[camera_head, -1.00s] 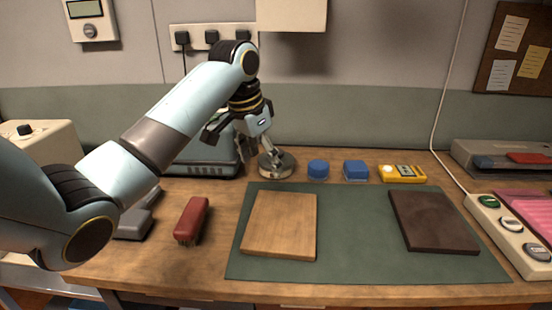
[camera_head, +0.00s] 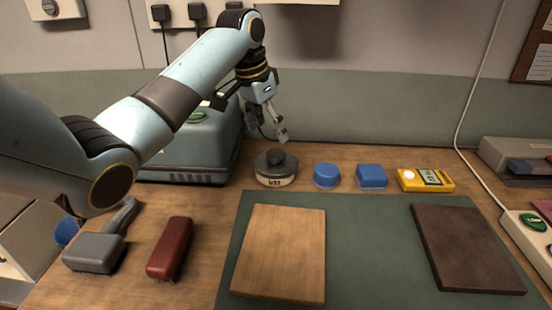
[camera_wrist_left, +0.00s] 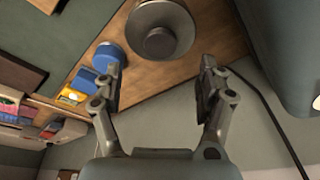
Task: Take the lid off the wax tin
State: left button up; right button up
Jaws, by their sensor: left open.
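The wax tin (camera_head: 275,180) stands upright on the wooden bench, behind the green mat. It is a round tin with a pale band lettered "WAX". Its dark grey lid (camera_head: 262,161) with a round knob sits on top. In the left wrist view the lid (camera_wrist_left: 180,20) is seen from above, beyond the fingertips. My left gripper (camera_head: 273,134) is just above and behind the tin, pointing down, apart from it. In the left wrist view my left gripper (camera_wrist_left: 160,80) is open with nothing between its fingers. My right gripper is not in view.
A round blue thing (camera_head: 326,176), a square blue thing (camera_head: 371,177) and a yellow meter (camera_head: 425,180) stand right of the tin. A grey-green machine (camera_head: 185,160) stands close on its left. The mat (camera_head: 365,265) holds a light board (camera_head: 280,255) and a dark board (camera_head: 467,250).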

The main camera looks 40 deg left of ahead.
aim_at(276, 153)
pick_arm(q)
jog(key=shift+x, duration=1.15)
jog(key=shift+f, duration=0.3)
jog(key=x, duration=0.4)
jog(key=shift+w+d+f+b, duration=0.15)
jog(key=shift+f+b, duration=0.1)
jog(key=shift+b, duration=0.15)
jog(key=shift+f, duration=0.15)
jog(key=c, duration=1.2)
jog(key=shift+c, duration=0.2)
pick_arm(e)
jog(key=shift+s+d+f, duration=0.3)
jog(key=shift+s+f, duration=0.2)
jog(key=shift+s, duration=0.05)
